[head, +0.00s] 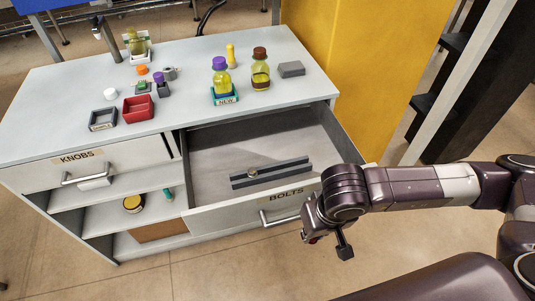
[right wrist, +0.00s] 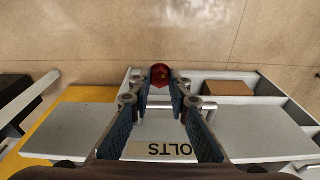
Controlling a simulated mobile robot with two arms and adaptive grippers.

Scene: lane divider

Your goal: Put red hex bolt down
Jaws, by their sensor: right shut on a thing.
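The red hex bolt (right wrist: 160,74) is held between the fingertips of my right gripper (right wrist: 162,84) in the right wrist view, its red head facing the camera. In the head view my right gripper (head: 326,241) is in front of the open BOLTS drawer (head: 223,214), outside its front panel and near the handle. Only a trace of red shows there; the gripper hides most of the bolt. A dark grey lane divider (head: 270,174) lies inside the drawer, with a small metallic round thing (head: 252,173) at it. My left gripper is not in view.
The counter top holds a red tray (head: 138,108), a grey tray (head: 103,119), bottles (head: 260,70) and a grey block (head: 291,69). The KNOBS drawer (head: 120,154) is shut. Open shelves are below it. A yellow panel (head: 350,75) stands right of the cabinet. Most of the drawer floor is bare.

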